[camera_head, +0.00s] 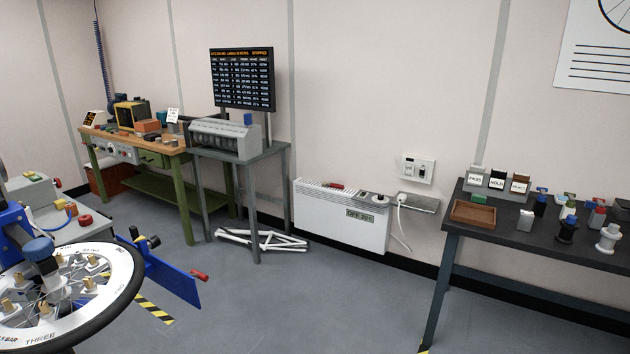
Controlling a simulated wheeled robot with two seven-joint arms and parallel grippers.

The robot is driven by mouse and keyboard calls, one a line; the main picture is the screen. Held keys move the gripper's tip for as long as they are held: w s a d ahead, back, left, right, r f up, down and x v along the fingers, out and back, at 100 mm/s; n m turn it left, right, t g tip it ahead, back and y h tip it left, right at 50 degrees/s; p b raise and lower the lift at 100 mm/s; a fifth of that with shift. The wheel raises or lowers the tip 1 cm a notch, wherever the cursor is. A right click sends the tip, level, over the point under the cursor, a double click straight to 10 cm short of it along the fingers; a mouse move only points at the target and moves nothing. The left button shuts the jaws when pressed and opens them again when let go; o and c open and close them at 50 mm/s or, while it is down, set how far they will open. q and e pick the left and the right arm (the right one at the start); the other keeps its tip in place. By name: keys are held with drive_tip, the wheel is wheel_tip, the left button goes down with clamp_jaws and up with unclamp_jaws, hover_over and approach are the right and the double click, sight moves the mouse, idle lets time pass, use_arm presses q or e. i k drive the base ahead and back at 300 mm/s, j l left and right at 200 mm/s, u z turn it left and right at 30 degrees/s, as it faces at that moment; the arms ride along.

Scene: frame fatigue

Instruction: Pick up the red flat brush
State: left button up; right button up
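I cannot make out the red flat brush for certain. A small flat red object (336,186) lies on top of the white wall heater (340,220), beside dark items; it is too small to tell if it is a brush. Neither of my grippers shows in this view.
A dark table (500,240) with a brown tray (473,214) and several small items stands at the right. A wheel fixture (75,325) with a blue panel (172,279) fills the lower left. A wooden workbench (130,141) and grey table stand behind.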

sight(326, 184)
drive_tip(key=i+l, duration=0.15)
drive_tip(key=i, duration=0.6)
drive_tip(key=i+l, duration=0.2)
drive_tip(key=i, duration=0.55)
drive_tip(key=i+l, duration=0.15)
drive_tip(key=i, duration=0.6)
drive_tip(key=i+l, duration=0.15)
drive_tip(key=i, duration=0.6)
